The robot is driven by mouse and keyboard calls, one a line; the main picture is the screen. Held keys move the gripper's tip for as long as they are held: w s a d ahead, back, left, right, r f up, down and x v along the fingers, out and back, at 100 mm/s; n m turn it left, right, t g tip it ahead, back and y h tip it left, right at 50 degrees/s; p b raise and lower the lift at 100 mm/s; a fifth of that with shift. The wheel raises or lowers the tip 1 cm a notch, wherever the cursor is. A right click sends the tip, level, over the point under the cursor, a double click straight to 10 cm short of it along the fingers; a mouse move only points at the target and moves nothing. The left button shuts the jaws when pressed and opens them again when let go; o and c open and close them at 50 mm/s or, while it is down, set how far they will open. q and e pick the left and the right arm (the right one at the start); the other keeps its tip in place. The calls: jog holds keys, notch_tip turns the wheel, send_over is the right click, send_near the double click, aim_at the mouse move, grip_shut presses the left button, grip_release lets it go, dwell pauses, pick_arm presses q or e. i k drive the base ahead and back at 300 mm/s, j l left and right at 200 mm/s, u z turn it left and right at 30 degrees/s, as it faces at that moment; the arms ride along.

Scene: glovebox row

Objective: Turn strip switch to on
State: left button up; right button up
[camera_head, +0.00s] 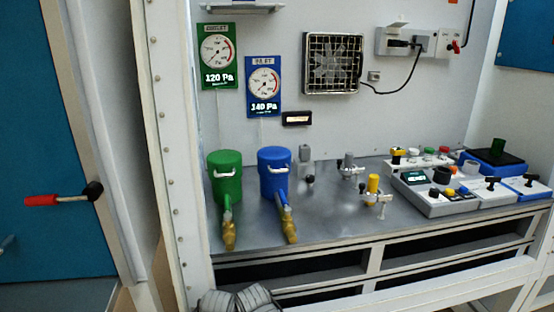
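The power strip (428,36) is a pale grey bar on the back wall at the upper right. Black plugs sit in it, and a black cable runs from it toward the fan. A small red and black switch (455,46) is at its right end. It is too small to tell which position it is in.
A grey bench (330,215) holds a green canister (226,182), a blue canister (274,180), valves and a control box (435,195). A fan (333,62) and two gauges hang behind. A white upright (170,150) edges the left side. A blue door (45,100) is far left.

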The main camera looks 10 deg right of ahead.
aim_at(456, 47)
jog(key=z, duration=1.35)
